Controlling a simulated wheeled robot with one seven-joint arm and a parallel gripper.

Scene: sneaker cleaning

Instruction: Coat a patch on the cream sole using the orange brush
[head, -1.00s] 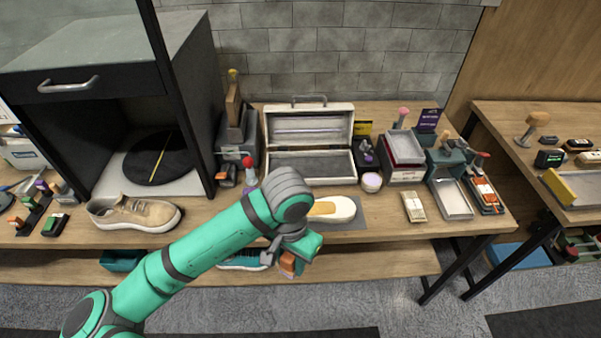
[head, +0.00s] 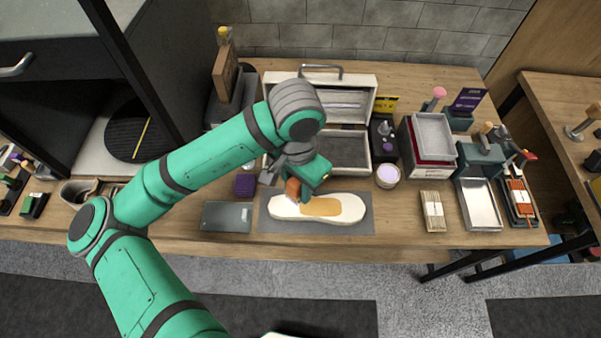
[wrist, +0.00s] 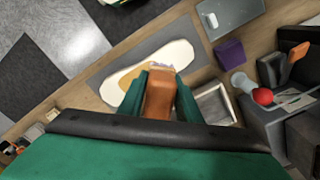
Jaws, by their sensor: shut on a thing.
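The cream sole (head: 345,207) lies flat on a grey mat (head: 362,225) on the bench, with a tan-orange patch (head: 321,207) along its middle. It also shows in the wrist view (wrist: 178,55). My gripper (head: 303,188) is over the sole's left end. In the wrist view my gripper's green fingers (wrist: 161,80) are shut on the orange brush (wrist: 158,98), one on each side. The brush's pale bristles (wrist: 162,66) point toward the sole near the patch. I cannot tell whether they touch it. In the head view my gripper partly hides the brush (head: 292,189).
A dark flat plate (head: 226,217) and a purple block (head: 244,185) lie left of the mat. An open toolbox (head: 345,150) stands behind it. A round jar (head: 388,175) and stacked trays (head: 433,138) stand to the right.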

